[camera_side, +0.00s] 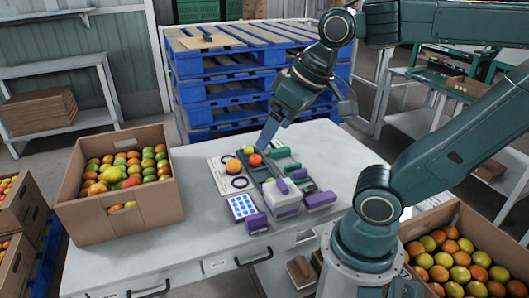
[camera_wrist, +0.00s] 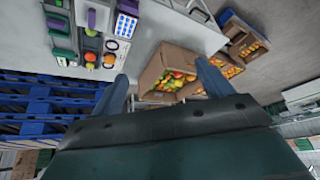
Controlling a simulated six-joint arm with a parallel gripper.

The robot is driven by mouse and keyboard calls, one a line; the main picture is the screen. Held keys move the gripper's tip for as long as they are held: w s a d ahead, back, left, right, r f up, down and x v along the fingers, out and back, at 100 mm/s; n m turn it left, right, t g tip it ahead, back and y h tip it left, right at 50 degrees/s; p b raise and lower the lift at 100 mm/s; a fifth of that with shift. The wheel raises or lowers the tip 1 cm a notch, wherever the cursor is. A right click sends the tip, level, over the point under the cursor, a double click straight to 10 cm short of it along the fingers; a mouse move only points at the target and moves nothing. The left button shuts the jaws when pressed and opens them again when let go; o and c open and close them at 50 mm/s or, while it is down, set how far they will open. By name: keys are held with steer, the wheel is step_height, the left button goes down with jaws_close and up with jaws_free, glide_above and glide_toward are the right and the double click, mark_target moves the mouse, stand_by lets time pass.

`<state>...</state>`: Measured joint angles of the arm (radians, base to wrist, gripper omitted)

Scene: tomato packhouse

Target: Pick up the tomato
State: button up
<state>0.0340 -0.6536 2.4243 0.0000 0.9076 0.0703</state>
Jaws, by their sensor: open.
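Three tomatoes lie near the middle of the white table (camera_side: 130,265) in the side view. A red tomato (camera_side: 255,160) and a yellow one (camera_side: 249,150) are at the far end of a dark grey tray (camera_side: 262,174); an orange one (camera_side: 235,166) sits just left of it. Which one the task means, I cannot tell. My gripper (camera_side: 266,138) hangs just above and behind the red and yellow tomatoes, partly in front of the pallets. In the wrist view my gripper (camera_wrist: 165,84) has its fingers wide apart with nothing held between them; a red tomato (camera_wrist: 90,57) shows beyond the left finger.
Purple- and green-handled tools, a white box (camera_side: 281,200) and a blue-dotted card (camera_side: 243,207) crowd the tray's near and right sides. A cardboard box (camera_side: 150,211) full of mixed tomatoes stands at the table's left. Blue pallets (camera_side: 205,90) rise behind. The front left tabletop is clear.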

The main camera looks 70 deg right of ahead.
steer(key=w+d+r+m+g, duration=0.2)
steer(key=w+d+m, duration=0.3)
steer(key=w, duration=0.7)
steer(key=m+g, duration=0.3)
steer(key=m, duration=1.1)
glide_above(234, 160)
step_height(234, 160, down, 25)
steer(key=shift+f, duration=4.3)
steer(key=shift+f, duration=0.1)
steer(key=shift+d+f, duration=0.15)
steer(key=shift+f, duration=2.35)
